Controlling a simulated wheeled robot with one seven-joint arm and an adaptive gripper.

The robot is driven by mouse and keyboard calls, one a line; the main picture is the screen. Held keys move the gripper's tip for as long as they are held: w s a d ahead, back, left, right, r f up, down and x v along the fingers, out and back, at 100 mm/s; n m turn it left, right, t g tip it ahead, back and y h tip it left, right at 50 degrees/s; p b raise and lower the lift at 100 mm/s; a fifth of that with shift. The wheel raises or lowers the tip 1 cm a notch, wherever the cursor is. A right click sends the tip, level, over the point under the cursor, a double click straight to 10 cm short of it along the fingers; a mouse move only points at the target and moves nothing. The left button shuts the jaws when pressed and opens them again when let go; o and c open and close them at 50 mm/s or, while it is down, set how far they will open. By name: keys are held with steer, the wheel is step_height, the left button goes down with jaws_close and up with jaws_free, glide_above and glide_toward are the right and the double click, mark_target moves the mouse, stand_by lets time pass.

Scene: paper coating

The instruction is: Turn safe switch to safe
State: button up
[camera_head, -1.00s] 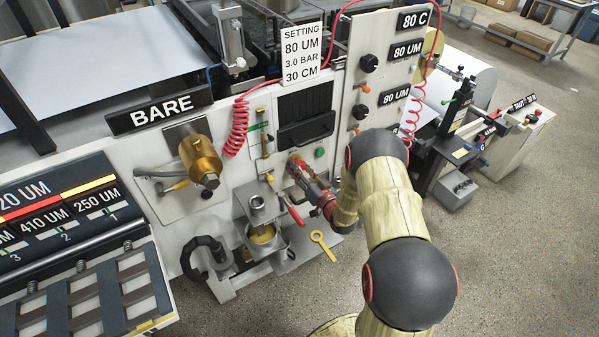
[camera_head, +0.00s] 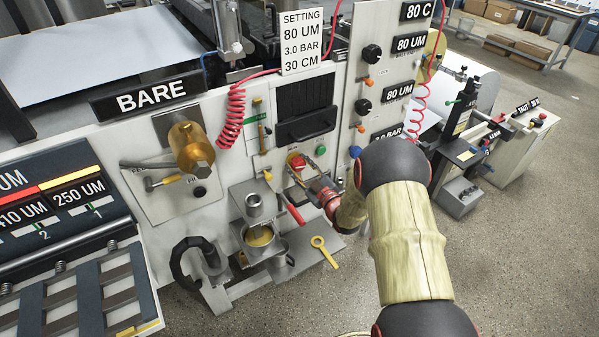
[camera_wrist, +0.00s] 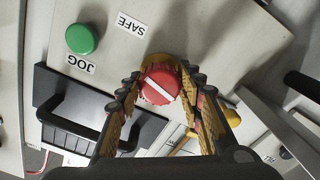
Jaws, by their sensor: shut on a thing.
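The safe switch is a round red knob (camera_wrist: 160,85) with a white line across its face, on a yellow base. In the wrist view the line slopes from upper left to lower right. A SAFE label (camera_wrist: 132,25) is on the panel above and left of the knob. My gripper (camera_wrist: 158,92) is shut on the knob, one finger on each side. In the head view the red knob (camera_head: 297,161) shows between my gripper's fingers (camera_head: 298,168) on the white machine panel; the fingers partly hide its base.
A green JOG button (camera_wrist: 82,39) and a black handle (camera_wrist: 85,120) are near the knob. A red-handled lever (camera_head: 294,211), a metal cup fixture (camera_head: 258,238) and a yellow ring-ended tool (camera_head: 324,251) are below. A red coiled hose (camera_head: 231,118) hangs left.

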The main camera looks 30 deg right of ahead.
steer(key=shift+n+b, duration=1.1)
steer(key=shift+n, duration=0.5)
steer(key=o, duration=1.2)
steer(key=s, duration=1.2)
steer(key=shift+d, duration=0.2)
